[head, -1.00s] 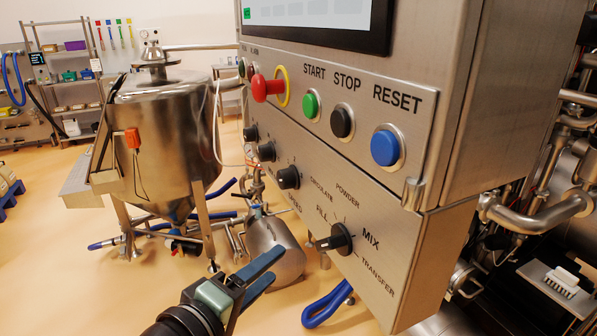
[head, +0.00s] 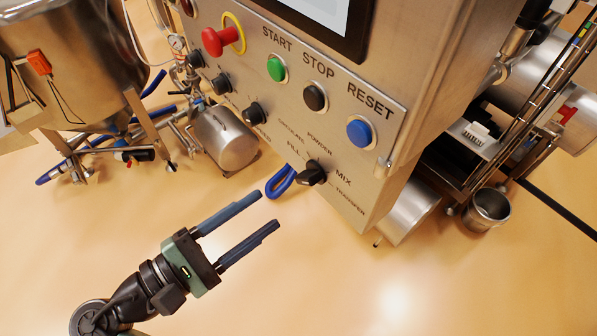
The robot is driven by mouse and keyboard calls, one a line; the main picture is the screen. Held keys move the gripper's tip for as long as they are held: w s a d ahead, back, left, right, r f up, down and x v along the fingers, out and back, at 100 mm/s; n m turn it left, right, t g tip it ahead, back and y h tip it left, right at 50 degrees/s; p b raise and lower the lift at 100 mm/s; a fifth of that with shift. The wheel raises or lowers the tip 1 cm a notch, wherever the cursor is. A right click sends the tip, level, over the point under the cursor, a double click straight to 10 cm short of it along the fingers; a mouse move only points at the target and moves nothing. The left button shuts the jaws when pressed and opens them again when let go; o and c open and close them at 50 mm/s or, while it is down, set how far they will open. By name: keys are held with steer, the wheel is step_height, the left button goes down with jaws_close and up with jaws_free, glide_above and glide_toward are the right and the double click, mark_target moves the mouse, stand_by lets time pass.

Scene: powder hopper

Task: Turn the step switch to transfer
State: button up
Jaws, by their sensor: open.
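The step switch (head: 312,173) is a black rotary knob low on the steel control panel (head: 228,105) in the head view. Labels around it read CIRCULATE, POWDER, FILL, MIX and TRANSFER (head: 347,201). TRANSFER is at the lower right of the knob. The exact position the knob points to is hard to tell. My gripper (head: 268,208) is open and empty, with two long dark-blue fingers pointing up and right. It is to the lower left of the step switch and apart from it.
Above the switch are green START (head: 277,69), black STOP (head: 316,97) and blue RESET (head: 360,134) buttons, and a red emergency stop (head: 222,40). Smaller black knobs (head: 253,112) sit to its left. A blue hose (head: 279,183) hangs below the panel. The floor in front is clear.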

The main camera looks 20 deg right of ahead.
mark_target(303, 182)
steer(key=p+x, duration=0.2)
steer(key=x, duration=0.5)
steer(key=shift+w+d+r+p, duration=0.15)
steer(key=shift+d+p, duration=0.15)
steer(key=shift+w+d, duration=0.2)
steer(key=shift+d, duration=0.3)
jaws_close()
